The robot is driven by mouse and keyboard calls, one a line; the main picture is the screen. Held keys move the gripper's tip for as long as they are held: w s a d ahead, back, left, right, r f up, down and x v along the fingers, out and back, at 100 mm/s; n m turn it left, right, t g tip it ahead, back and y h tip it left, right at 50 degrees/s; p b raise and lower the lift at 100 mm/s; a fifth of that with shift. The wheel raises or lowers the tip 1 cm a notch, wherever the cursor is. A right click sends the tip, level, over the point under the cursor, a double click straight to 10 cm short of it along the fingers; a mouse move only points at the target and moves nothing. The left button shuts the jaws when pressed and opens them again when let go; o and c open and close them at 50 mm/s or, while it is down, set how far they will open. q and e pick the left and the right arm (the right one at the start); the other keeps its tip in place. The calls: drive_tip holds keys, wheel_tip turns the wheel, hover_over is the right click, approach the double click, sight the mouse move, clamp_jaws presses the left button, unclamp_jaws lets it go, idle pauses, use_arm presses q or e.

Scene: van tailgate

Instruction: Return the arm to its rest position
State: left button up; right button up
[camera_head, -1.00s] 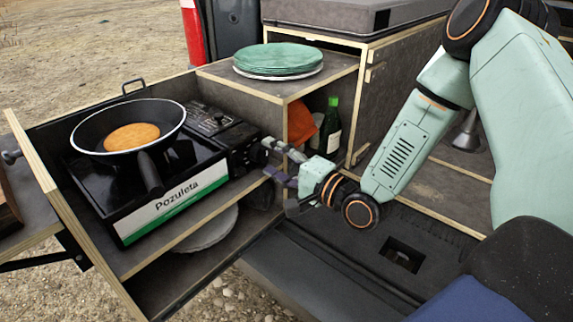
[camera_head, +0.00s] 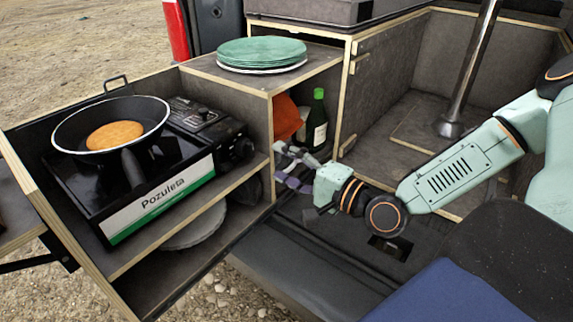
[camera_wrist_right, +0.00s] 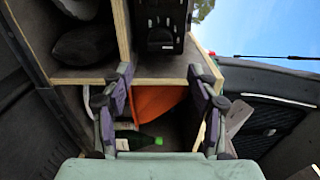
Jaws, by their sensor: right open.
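My right gripper (camera_head: 292,172) is open and empty in the head view. It is in front of the open cupboard compartment that holds a green bottle (camera_head: 317,122) and an orange cloth-like item (camera_head: 286,118). In the right wrist view its two purple-padded fingers (camera_wrist_right: 162,108) are spread apart, with the orange item (camera_wrist_right: 157,101) and bottle (camera_wrist_right: 146,141) visible beyond them. The right arm comes in from the right of the head view. My left gripper is not in view.
A black gas stove (camera_head: 128,180) stands on the pull-out unit at left. A pan (camera_head: 75,135) with a pancake (camera_head: 115,135) is on it. Stacked green plates (camera_head: 262,51) lie on the cupboard top. A metal post (camera_head: 470,75) stands behind the arm.

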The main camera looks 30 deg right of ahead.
drive_tip(key=shift+s, duration=0.2)
idle(0.6)
drive_tip(key=s+a+f+n+g+h, duration=0.1)
drive_tip(key=s+a+f+n+g, duration=0.2)
drive_tip(key=f, duration=0.4)
drive_tip(key=s+f+n+g+h, duration=0.1)
drive_tip(key=s+f+n+g, duration=0.3)
drive_tip(key=f, duration=0.4)
drive_tip(key=s+a+f+n+g+h, duration=0.1)
drive_tip(key=s+f+g, duration=0.4)
drive_tip(key=s, duration=0.5)
drive_tip(key=s+a+f+n+g+h, duration=0.2)
drive_tip(key=s+f+n+g, duration=0.3)
drive_tip(key=s, duration=0.6)
drive_tip(key=shift+s+f+n+h, duration=0.2)
drive_tip(key=shift+f+n+h, duration=0.25)
drive_tip(key=shift+f, duration=0.3)
